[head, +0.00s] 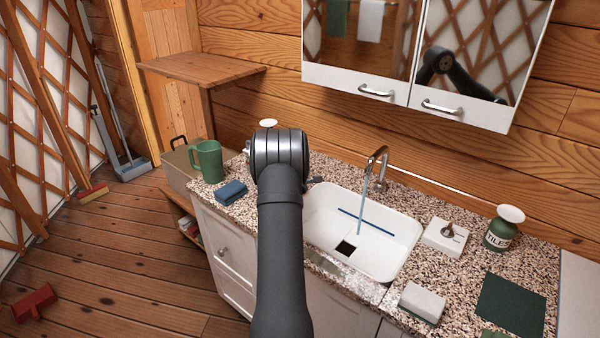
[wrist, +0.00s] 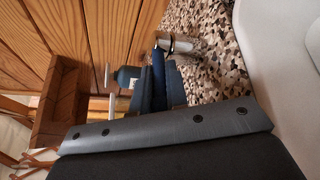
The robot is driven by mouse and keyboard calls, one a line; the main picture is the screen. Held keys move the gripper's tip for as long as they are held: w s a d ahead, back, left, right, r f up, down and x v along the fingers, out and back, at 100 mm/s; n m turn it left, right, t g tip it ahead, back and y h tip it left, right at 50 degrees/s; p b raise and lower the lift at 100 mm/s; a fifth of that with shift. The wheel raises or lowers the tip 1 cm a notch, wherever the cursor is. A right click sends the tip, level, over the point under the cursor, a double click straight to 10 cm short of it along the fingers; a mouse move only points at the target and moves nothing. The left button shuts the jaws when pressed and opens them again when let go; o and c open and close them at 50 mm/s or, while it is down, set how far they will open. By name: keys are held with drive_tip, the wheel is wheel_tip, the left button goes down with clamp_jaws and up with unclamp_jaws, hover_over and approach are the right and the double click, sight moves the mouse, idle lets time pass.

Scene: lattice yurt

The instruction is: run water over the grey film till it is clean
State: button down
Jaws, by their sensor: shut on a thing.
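A chrome tap (head: 379,158) runs a thin blue stream of water (head: 363,205) into the white sink (head: 408,246). I cannot make out a grey film on the basin; a dull grey-green patch (head: 325,265) shows on the counter's front edge. In the wrist view my gripper (wrist: 160,65) is shut on a narrow blue handle (wrist: 158,57), beside a chrome fitting (wrist: 184,45) on the counter. My arm hides the grip in the head view.
A green mug (head: 208,160) and blue sponge (head: 231,190) stand left. Right of the sink are a white soap dish (head: 444,236), a labelled green pot (head: 500,232), a white-and-green block (head: 422,302) and a dark green cloth (head: 512,305). A mirrored cabinet (head: 420,95) hangs above.

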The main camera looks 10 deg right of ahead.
drive_tip(key=shift+w+a+r+m+g+h, duration=0.1)
drive_tip(key=shift+w+a+m+g+h, duration=0.15)
drive_tip(key=shift+m+h, duration=0.35)
drive_tip(key=shift+w+a+m+g+h, duration=0.2)
drive_tip(key=shift+m+g+h, duration=0.2)
drive_tip(key=shift+h, duration=0.25)
drive_tip(key=shift+w+a+r+m+g+h, duration=0.1)
drive_tip(key=shift+w+a+m+g+h, duration=0.15)
drive_tip(key=shift+m+h, duration=0.35)
drive_tip(key=c, duration=1.4)
unclamp_jaws()
drive_tip(key=shift+s+f, duration=0.1)
drive_tip(key=shift+c, duration=0.2)
drive_tip(key=s+d+r, duration=0.7)
drive_tip(key=d+r, duration=0.2)
drive_tip(key=r, duration=0.2)
